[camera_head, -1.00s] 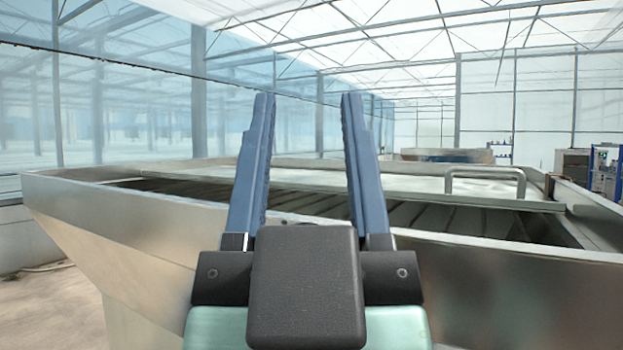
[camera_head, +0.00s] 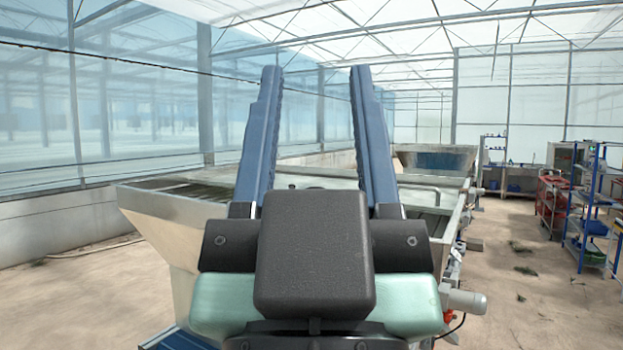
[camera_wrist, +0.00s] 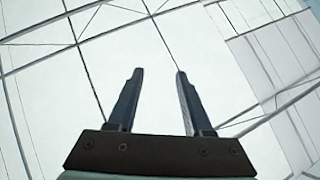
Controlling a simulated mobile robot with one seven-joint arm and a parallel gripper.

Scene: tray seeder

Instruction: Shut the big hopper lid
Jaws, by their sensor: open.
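The big metal hopper (camera_head: 165,206) stands in front of me, largely behind my gripper in the head view. Its lid (camera_head: 315,182) is a pale flat panel over the far part of the top, with a bent bar handle (camera_head: 425,188) at its right side. A dark open strip shows between the lid and the hopper's near rim; my gripper hides the middle of it. My gripper (camera_head: 315,72) is open and empty, pointing up and forward, apart from the lid and handle. In the wrist view the gripper (camera_wrist: 158,74) has only roof between its fingers.
A motor (camera_head: 464,301) sticks out at the hopper's lower right. A blue shelf rack (camera_head: 590,215) and red cart (camera_head: 552,203) stand at the right. Another metal hopper (camera_head: 435,160) is behind. The floor (camera_head: 510,300) at the right is mostly clear.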

